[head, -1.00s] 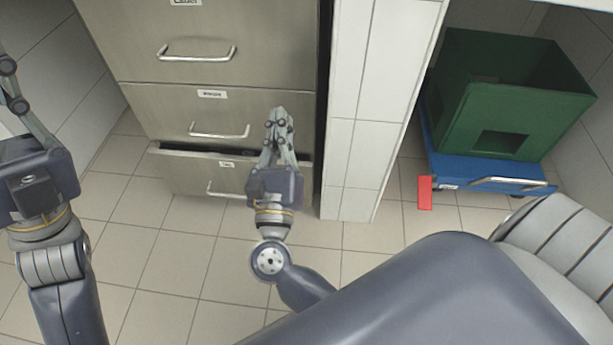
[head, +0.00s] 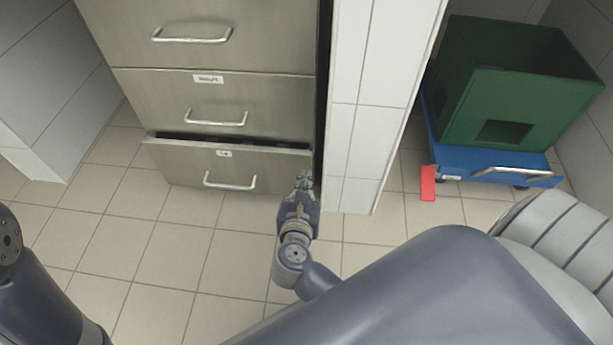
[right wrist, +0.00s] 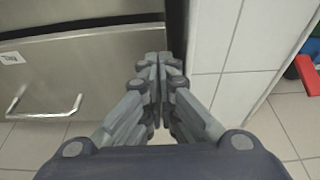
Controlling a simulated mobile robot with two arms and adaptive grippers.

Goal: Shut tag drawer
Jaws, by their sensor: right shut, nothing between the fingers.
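The bottom drawer (head: 185,168) of a grey metal cabinet stands slightly out, with a dark gap along its top edge. It has a small label (head: 224,154), too small to read surely, and a bar handle (head: 229,183). My right gripper (head: 303,180) is shut and empty at the right end of this drawer front. In the right wrist view, the closed fingertips (right wrist: 160,60) point at the right edge of a drawer front (right wrist: 75,75), with its handle to the left. I cannot tell whether they touch it. My left gripper is out of view.
Closed drawers (head: 150,95) sit above. A white tiled wall end (head: 355,150) stands close to the right of the cabinet and my right gripper. A green bin (head: 460,95) on a blue base (head: 460,160) is farther right. The tiled floor (head: 170,240) in front is clear.

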